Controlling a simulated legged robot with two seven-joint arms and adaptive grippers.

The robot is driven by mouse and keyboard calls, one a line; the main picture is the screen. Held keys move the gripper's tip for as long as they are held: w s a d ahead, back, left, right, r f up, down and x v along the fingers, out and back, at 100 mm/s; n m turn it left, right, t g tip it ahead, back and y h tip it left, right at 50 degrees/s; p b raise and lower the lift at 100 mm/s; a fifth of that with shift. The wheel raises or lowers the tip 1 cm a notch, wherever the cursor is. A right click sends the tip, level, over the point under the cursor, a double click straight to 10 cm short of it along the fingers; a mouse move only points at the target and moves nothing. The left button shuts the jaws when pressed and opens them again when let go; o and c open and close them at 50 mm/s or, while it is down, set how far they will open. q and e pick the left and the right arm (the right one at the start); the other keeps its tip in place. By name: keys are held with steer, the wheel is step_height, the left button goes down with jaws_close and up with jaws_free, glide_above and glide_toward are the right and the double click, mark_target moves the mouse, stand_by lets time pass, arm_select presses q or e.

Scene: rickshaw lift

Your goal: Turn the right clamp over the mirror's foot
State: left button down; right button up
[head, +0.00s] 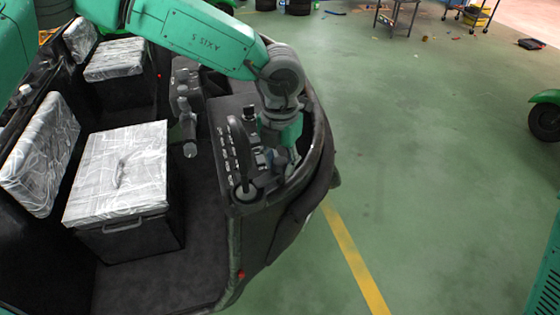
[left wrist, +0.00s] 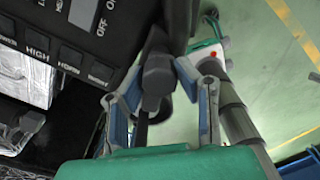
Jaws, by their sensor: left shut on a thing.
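My left gripper (head: 287,158) is at the right end of the rickshaw's black dashboard (head: 222,150), with its arm coming down from above. In the left wrist view, the fingers of this gripper (left wrist: 158,92) are shut on a dark grey blocky piece, which looks like the right clamp (left wrist: 158,72). A thin dark bar runs down from it between the fingers. The clamp's far side and whatever lies under it are hidden. I cannot make out the mirror or its foot for certain in either view. My right gripper is not in view.
Labelled switches (left wrist: 66,55) sit right beside the left gripper. Plastic-wrapped seats (head: 118,172) fill the cab at left. The green floor (head: 430,150) outside, on the right, is mostly clear.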

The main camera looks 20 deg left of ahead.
mark_target(281, 158)
arm_select(q)
steer(key=shift+w+r, duration=0.2)
steer(key=shift+w, duration=0.1)
steer(key=c, duration=1.2)
jaws_free()
steer(key=shift+f, duration=0.15)
steer(key=shift+s+r, duration=0.1)
steer(key=shift+r, duration=0.35)
step_height(281, 158, up, 11)
steer(key=shift+w, duration=0.2)
